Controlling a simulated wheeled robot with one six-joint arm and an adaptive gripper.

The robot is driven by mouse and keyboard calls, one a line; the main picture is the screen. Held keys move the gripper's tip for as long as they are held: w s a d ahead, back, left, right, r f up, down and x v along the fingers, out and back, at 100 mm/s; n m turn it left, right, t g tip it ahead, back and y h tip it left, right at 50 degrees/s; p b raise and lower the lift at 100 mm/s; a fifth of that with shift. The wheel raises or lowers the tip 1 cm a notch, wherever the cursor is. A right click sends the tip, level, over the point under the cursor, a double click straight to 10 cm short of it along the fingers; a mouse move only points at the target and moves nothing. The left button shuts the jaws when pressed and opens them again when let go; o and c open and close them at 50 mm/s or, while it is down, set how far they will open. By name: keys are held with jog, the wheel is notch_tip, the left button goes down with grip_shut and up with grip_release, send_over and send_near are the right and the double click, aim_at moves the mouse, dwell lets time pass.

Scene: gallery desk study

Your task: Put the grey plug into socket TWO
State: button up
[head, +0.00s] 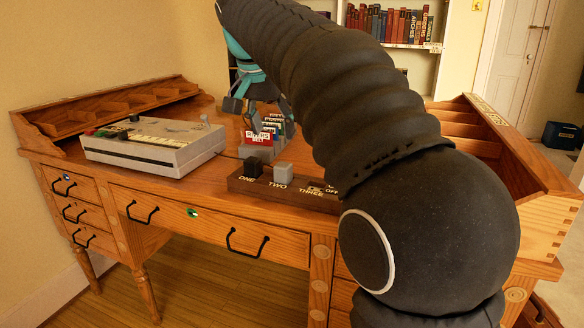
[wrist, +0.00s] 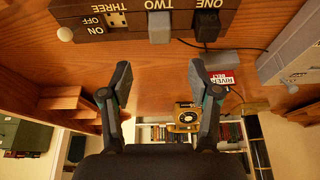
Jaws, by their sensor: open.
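The dark brown socket strip (head: 300,194) lies along the desk's front, marked ONE, TWO, THREE. The grey plug (head: 283,172) stands upright at socket TWO and appears seated there; it also shows in the wrist view (wrist: 159,27). The black plug (head: 253,167) stands beside it at socket ONE, with a cable, and also shows in the wrist view (wrist: 207,26). My gripper (wrist: 160,80) is open and empty, its fingers spread and apart from the grey plug. In the head view my gripper (head: 246,106) is above the desk, behind the strip.
A grey console (head: 150,146) stands on the desk to the left. A red-labelled card (head: 259,139) in a small stand is behind the strip. A switch marked ON and OFF (wrist: 115,19) is by socket THREE. Raised wooden compartments (head: 130,108) edge the desk.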

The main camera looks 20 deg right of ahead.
jog(key=s+d+f+n+t+y, duration=0.2)
jog(key=s+f+n, duration=0.5)
jog(key=s+f, duration=1.7)
jog(key=s+d, duration=0.1)
jog(key=s, duration=0.2)
jog(key=shift+f+n+y, duration=0.25)
jog(key=shift+n+y, duration=0.05)
jog(key=shift+y, duration=0.1)
dwell(0.5)
